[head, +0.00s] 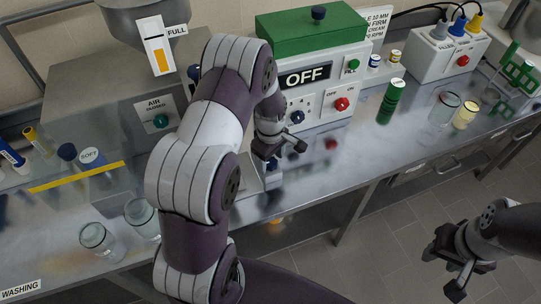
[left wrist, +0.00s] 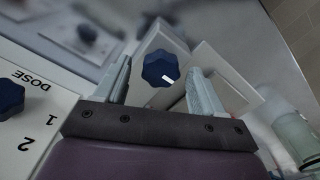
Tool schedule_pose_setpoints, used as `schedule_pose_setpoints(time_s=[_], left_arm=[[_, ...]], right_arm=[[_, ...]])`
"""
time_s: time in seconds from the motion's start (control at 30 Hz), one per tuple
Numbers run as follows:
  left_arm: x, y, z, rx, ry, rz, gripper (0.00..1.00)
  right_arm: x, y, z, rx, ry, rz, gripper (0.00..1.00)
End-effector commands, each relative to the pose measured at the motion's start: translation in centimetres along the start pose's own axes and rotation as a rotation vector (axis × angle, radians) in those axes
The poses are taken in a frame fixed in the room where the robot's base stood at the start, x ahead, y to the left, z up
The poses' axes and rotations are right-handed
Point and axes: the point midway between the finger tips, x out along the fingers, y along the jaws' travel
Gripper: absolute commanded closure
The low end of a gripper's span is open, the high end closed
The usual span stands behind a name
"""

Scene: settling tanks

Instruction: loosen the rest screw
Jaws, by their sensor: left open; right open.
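A dark blue lobed knob (left wrist: 160,68) with a white mark, which looks like the rest screw, sits on a pale block. In the left wrist view it shows between the two fingers of my left gripper (left wrist: 158,84), which is open. I cannot tell whether the fingers touch it. In the head view my left gripper (head: 284,153) is over the bench in front of the OFF machine (head: 318,92), and a blue knob (head: 272,164) shows just below it, partly hidden. My right gripper (head: 446,270) is open and empty above the floor at lower right.
A blue dial (left wrist: 10,97) by the DOSE lettering is beside the left gripper. Glass jars (head: 97,238) stand at the front left of the bench. A green cylinder (head: 391,101), a glass beaker (head: 444,109) and a green rack (head: 521,74) stand to the right. Bench space right of the gripper is clear.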

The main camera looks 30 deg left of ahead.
Motion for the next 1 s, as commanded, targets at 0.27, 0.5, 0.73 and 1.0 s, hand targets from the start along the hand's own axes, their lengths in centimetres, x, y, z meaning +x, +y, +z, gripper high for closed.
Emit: schedule_pose_setpoints(time_s=[0.27, 0.5, 0.73, 1.0], left_arm=[[-4.9, 0.1, -0.1, 0.0, 0.002, 0.006, 0.31], [-10.8, 0.1, -0.3, -0.001, 0.001, 0.006, 0.31], [-12.6, 0.0, -0.3, -0.001, -0.001, 0.002, 0.31], [-12.6, 0.0, -0.3, -0.001, -0.001, 0.002, 0.31]], right_arm=[[1.1, 0.0, 0.1, 0.0, 0.0, 0.0, 0.57], [1.8, 0.0, 0.2, 0.0, 0.0, 0.0, 0.57], [1.9, 0.0, 0.2, 0.0, 0.0, 0.0, 0.57], [1.9, 0.0, 0.2, 0.0, 0.0, 0.0, 0.57]])
